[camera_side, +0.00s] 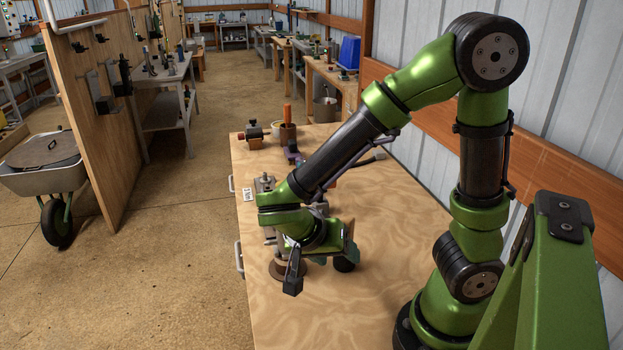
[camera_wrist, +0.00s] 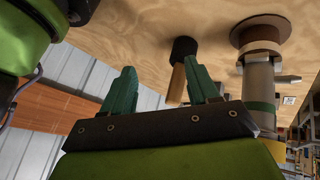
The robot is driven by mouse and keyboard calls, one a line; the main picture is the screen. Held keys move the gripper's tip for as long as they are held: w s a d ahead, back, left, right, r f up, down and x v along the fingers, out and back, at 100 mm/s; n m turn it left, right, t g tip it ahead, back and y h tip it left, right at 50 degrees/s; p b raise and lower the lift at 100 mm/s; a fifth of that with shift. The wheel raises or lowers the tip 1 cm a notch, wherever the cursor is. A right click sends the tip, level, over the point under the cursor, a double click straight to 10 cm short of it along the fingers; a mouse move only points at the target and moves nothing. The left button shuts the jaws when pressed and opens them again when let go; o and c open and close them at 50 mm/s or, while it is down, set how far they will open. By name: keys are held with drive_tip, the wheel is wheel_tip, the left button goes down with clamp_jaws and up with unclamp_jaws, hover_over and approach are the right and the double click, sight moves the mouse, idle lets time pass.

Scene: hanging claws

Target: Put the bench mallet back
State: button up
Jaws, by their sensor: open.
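The bench mallet shows in the wrist view as a black head (camera_wrist: 184,47) on the wooden table, with a pale wooden handle (camera_wrist: 176,84) standing up from it. My gripper (camera_wrist: 160,66) is open, with two green fingers spread apart. The handle appears between the fingers, nearer the right one, and I see no contact. In the side view my gripper (camera_side: 350,248) is low over the table, partly hidden by my wrist.
A metal post with a round brown base (camera_wrist: 262,38) stands close beside the mallet; its base (camera_side: 288,269) also shows in the side view. A clamp-like tool (camera_side: 254,131) and a brown holder with an orange handle (camera_side: 287,130) stand at the table's far end. The near tabletop (camera_side: 310,315) is clear.

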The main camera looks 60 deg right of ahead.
wheel_tip(320, 180, up, 13)
drive_tip(key=w+a+n+t+y, duration=0.1)
drive_tip(key=a+n+t+y, duration=0.1)
drive_tip(key=n+t+y, duration=0.6)
drive_tip(key=shift+w+a+n+t+y, duration=0.15)
drive_tip(key=shift+w+n+t+y, duration=0.25)
drive_tip(key=shift+n+t, duration=0.5)
